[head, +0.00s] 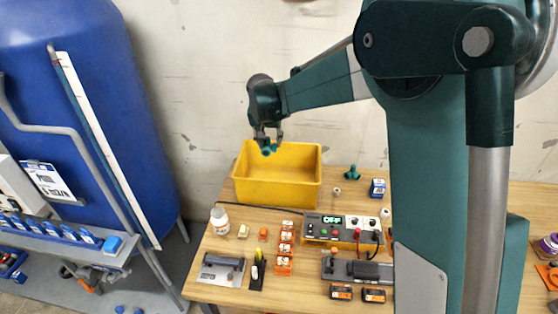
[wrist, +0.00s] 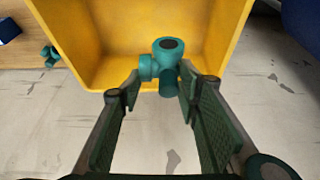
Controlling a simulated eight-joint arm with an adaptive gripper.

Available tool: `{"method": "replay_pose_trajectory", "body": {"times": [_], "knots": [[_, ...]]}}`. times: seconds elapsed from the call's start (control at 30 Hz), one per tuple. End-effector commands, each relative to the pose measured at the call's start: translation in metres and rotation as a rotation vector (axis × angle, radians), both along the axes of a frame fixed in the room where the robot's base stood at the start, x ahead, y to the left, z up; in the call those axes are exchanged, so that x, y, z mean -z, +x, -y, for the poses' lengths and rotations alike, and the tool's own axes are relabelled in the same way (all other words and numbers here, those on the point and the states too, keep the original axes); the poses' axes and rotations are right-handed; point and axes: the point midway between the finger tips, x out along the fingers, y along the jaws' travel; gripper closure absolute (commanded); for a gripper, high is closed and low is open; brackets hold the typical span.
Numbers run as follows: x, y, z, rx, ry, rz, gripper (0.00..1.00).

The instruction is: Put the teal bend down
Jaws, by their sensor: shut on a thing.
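The teal bend (wrist: 167,62) is a short pipe fitting with a dark round opening facing the wrist camera. My gripper (wrist: 160,88) is shut on it at the fingertips. In the head view the bend (head: 268,150) hangs below my gripper (head: 266,138), at the rear rim of the yellow bin (head: 277,190). In the wrist view the yellow bin (wrist: 95,50) lies beyond the bend, and its inside looks empty where it shows. The exact height of the bend over the bin is hard to tell.
Another teal fitting (head: 352,172) stands on the wooden table, right of the bin. A power supply (head: 342,229) reading OFF, a white bottle (head: 219,221) and orange boxes (head: 286,247) stand in front. The wall is close behind the bin.

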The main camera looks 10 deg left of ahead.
Motion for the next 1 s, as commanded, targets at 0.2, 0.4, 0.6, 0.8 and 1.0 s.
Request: {"method": "replay_pose_trajectory", "body": {"times": [0.2,0.4,0.6,0.8,1.0], "knots": [[0.034,0.001,-0.003,-0.006,0.000,0.001,0.79],[0.072,0.001,-0.003,-0.006,0.000,0.001,0.79],[0.101,0.000,-0.003,-0.005,0.000,0.001,0.79],[0.110,0.000,-0.003,-0.005,0.000,0.001,0.79],[0.110,0.000,-0.002,-0.005,0.000,0.001,0.79]]}}
